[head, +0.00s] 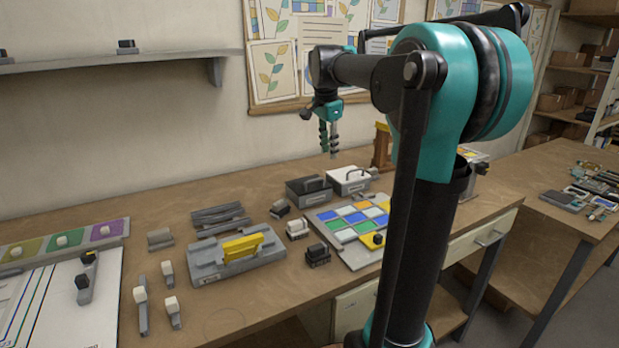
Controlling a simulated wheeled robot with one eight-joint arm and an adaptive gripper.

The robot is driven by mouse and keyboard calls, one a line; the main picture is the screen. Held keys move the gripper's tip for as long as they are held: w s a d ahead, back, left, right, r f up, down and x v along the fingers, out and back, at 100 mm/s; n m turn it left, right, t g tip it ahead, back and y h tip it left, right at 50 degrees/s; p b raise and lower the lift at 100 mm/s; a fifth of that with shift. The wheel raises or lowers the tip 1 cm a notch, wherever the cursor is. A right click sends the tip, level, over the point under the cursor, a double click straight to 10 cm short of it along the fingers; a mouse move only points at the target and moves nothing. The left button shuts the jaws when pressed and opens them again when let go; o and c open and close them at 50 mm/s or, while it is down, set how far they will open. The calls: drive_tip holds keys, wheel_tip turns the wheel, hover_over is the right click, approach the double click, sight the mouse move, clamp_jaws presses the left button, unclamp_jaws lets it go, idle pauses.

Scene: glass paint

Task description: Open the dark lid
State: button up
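A dark grey box (309,199) with a dark lid (309,184) stands near the back of the workbench, left of a similar light box (349,187) with a white lid (349,175). The dark lid appears to sit closed on its box; its handle is hard to make out. My gripper (329,153) hangs in the air above and behind the boxes, fingers pointing down. A narrow gap shows between the fingers, with nothing between them. It touches neither lid.
A board of coloured glass squares (352,222) lies in front of the boxes. A grey fixture with a yellow bar (240,250) and small blocks lie to the left. A wall shelf (120,61) is at upper left. My arm hides part of the bench's right side.

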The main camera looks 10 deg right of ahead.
drive_tip(key=a+r+y, duration=0.2)
drive_tip(key=a+r, duration=0.2)
drive_tip(key=r, duration=0.2)
hover_over(310, 191)
wheel_tip(310, 191, down, 17)
drive_tip(key=shift+r, duration=0.1)
clamp_jaws()
idle(0.4)
